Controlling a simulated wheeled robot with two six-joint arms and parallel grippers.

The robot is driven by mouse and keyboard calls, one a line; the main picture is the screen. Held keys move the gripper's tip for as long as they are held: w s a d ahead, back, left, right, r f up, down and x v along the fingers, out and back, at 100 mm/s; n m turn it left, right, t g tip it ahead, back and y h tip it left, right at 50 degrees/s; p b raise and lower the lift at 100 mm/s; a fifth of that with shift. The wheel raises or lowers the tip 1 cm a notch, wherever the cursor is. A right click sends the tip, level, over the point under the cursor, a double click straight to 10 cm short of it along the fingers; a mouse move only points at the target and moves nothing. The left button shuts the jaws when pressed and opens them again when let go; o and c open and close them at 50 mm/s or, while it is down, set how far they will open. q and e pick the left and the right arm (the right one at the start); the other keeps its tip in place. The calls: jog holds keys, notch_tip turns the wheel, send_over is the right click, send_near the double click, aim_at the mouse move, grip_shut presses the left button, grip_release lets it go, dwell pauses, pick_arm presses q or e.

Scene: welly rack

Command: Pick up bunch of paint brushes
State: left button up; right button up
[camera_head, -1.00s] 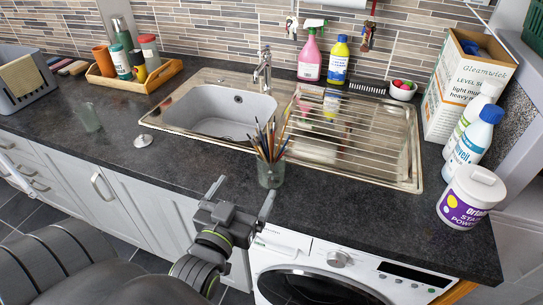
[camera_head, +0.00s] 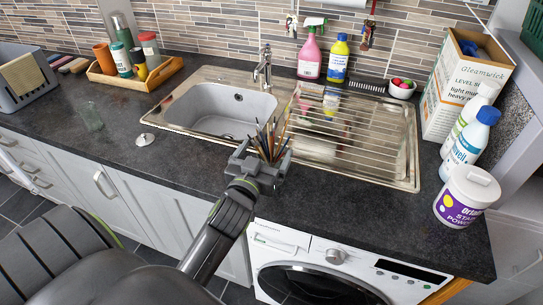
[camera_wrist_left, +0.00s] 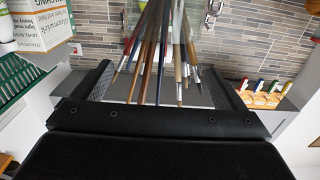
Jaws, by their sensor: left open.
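The bunch of paint brushes (camera_head: 268,138) stands upright and fanned out near the front of the worktop, in front of the sink. My left gripper (camera_head: 262,160) is open, with one finger on each side of the bunch, and hides its lower part and most of the glass that held it in the earlier view. In the left wrist view the brushes (camera_wrist_left: 160,50) lie between the two spread fingers (camera_wrist_left: 165,85), with gaps on both sides. My right gripper is not in view.
The metal sink (camera_head: 230,112) and its drainer (camera_head: 350,140) lie behind the brushes. A white tub (camera_head: 467,197) and bottles stand at the right. An empty glass (camera_head: 88,116) and a sink plug (camera_head: 144,139) are to the left. The worktop right of the gripper is clear.

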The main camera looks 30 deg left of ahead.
pick_arm(q)
jog(key=p+x, duration=0.1)
jog(key=x, duration=0.3)
jog(key=shift+w, duration=0.1)
jog(key=shift+w+a+p, duration=0.1)
jog(key=shift+w+p, duration=0.2)
jog(key=shift+w, duration=0.05)
jog(key=shift+s, duration=0.1)
jog(key=c, duration=1.4)
